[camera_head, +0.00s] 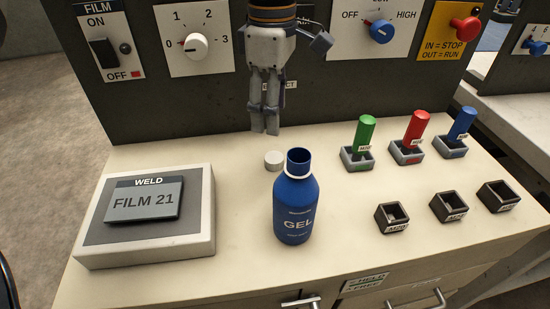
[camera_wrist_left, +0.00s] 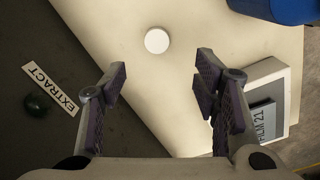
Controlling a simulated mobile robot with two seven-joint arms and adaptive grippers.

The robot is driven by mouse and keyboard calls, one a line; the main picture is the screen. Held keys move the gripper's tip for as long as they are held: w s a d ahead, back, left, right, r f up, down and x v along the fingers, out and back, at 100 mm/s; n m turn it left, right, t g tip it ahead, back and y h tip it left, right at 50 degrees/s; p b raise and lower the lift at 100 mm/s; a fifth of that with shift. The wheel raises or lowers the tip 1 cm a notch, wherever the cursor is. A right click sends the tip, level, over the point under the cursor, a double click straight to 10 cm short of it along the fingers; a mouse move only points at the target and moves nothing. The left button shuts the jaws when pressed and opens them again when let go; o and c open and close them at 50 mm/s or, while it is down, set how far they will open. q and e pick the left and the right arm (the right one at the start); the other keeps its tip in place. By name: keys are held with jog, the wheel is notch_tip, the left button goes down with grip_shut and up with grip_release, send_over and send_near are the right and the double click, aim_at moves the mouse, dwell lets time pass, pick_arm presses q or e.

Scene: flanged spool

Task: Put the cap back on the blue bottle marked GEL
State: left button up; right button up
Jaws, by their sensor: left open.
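The blue bottle marked GEL (camera_head: 294,205) stands upright and uncapped near the middle of the counter, its open neck showing. In the left wrist view part of its blue body (camera_wrist_left: 279,8) shows at the top right. The white cap (camera_head: 273,160) lies on the counter just behind and left of the bottle, apart from it. The cap also shows in the left wrist view (camera_wrist_left: 157,40), beyond the fingertips. My left gripper (camera_head: 265,130) is above the counter, behind the cap, pointing down. Its fingers (camera_wrist_left: 160,78) are apart with nothing between them. My right gripper does not show.
A FILM 21 box (camera_head: 150,218) sits on the left. Green (camera_head: 362,133), red (camera_head: 416,126) and blue (camera_head: 461,123) handles stand in holders at the right, with several empty dark holders in front. A control panel (camera_head: 200,98) rises behind.

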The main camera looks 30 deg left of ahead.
pick_arm(q)
send_over(274, 157)
jog(key=f, duration=0.6)
jog(key=shift+s, duration=0.2)
jog(key=f, duration=0.5)
jog(key=shift+w+f+b, duration=0.15)
jog(key=shift+w+b, duration=0.05)
jog(key=shift+b, duration=0.2)
jog(key=shift+c, duration=0.5)
jog(key=c, duration=0.7)
